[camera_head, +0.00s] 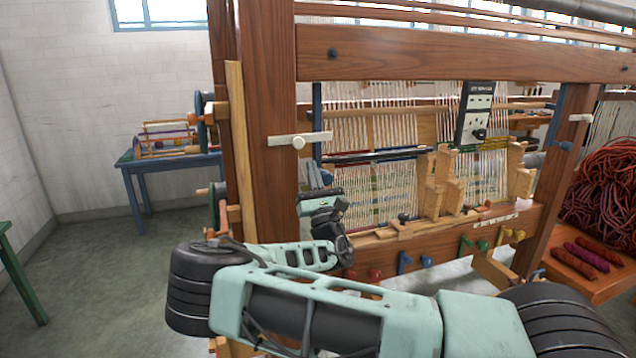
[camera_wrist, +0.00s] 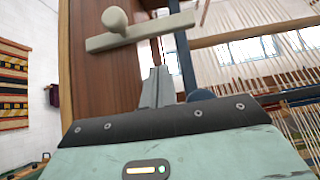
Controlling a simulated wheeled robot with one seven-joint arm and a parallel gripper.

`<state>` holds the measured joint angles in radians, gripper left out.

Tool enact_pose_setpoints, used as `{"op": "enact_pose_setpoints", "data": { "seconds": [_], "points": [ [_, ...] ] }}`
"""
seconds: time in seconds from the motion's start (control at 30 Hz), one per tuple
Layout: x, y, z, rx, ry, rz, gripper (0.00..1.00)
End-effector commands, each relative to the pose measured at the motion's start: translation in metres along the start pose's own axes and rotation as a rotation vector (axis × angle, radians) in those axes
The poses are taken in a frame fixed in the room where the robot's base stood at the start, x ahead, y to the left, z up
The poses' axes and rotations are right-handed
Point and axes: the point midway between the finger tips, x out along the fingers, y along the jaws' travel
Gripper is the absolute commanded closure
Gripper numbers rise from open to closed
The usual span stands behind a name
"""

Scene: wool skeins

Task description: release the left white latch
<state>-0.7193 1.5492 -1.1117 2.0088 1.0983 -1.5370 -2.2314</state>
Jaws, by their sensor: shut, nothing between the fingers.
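The left white latch (camera_head: 312,138) is a pale bar with a round knob on the loom's left wooden post. It lies nearly level, its right end reaching past the post's edge. In the wrist view the latch (camera_wrist: 150,33) crosses the upper part, with its knob at the left. My gripper (camera_head: 314,168) is just below the bar's right half, fingers together and empty. In the wrist view my gripper's fingertips (camera_wrist: 159,72) point up toward the bar; a small gap seems to show, but I cannot tell the depth between them.
A second white latch (camera_head: 580,117) is on the right post. Warp threads (camera_head: 370,130), a blue upright and a control box (camera_head: 475,112) are right of the left post. Wooden blocks (camera_head: 440,185) stand on the front beam. Open floor (camera_head: 90,270) lies to the left.

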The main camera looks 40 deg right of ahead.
Motion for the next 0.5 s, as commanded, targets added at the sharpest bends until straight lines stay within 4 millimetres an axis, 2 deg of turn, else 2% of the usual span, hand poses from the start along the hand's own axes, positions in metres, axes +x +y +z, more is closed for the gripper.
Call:
{"op": "enact_pose_setpoints", "data": {
  "seconds": [0.03, 0.2, 0.5],
  "points": [
    [0.012, -0.001, 0.008, -0.001, -0.001, -0.001, 1.0],
    [0.025, 0.0, 0.023, 0.0, -0.001, -0.001, 1.0],
    [0.03, 0.0, 0.028, 0.0, 0.0, 0.0, 1.0]
  ]
}}
